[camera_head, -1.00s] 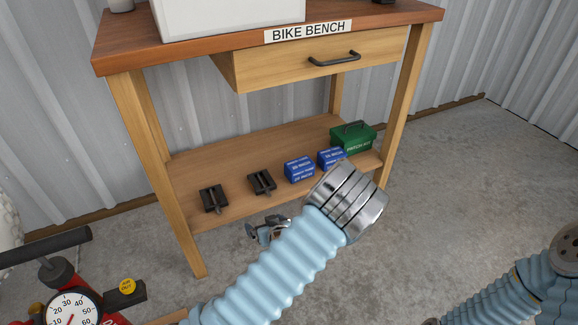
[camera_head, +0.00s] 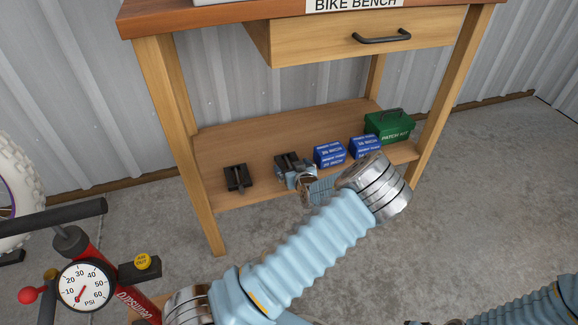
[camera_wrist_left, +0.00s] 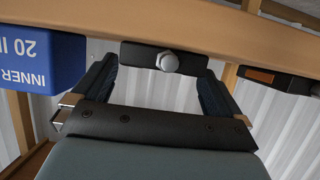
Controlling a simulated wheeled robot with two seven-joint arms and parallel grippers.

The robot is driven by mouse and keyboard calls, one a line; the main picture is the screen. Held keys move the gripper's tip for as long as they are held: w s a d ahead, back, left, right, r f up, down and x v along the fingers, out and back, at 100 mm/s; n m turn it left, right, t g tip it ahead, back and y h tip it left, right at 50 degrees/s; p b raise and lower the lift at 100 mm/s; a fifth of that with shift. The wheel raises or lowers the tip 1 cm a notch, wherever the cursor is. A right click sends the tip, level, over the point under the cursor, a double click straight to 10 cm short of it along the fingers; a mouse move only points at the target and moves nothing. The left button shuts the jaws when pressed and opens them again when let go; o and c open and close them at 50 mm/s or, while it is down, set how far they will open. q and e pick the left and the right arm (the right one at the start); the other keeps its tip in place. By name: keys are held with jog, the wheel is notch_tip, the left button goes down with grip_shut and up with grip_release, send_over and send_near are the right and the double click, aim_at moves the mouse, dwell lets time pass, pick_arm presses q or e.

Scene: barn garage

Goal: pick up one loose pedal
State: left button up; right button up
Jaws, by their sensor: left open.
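Two black loose pedals lie on the bench's lower shelf: the left pedal (camera_head: 237,178) and the right pedal (camera_head: 288,160). My left gripper (camera_head: 301,180) is at the shelf's front edge, close in front of the right pedal and partly covering it. In the left wrist view, the open fingers of my left gripper (camera_wrist_left: 156,72) stand on either side of a black pedal (camera_wrist_left: 138,53) with a silver spindle end facing the camera. Contact cannot be told. The other pedal (camera_wrist_left: 282,80), with an orange reflector, shows at the right there. My right gripper is out of view.
Two blue inner tube boxes (camera_head: 329,154) and a green patch kit (camera_head: 390,126) stand on the lower shelf (camera_head: 225,143), right of the pedals. A drawer (camera_head: 340,40) juts out above. A red pump with a gauge (camera_head: 86,286) stands at the lower left.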

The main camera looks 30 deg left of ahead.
pick_arm(q)
jog(key=shift+x, duration=1.25)
jog(key=c, duration=0.8)
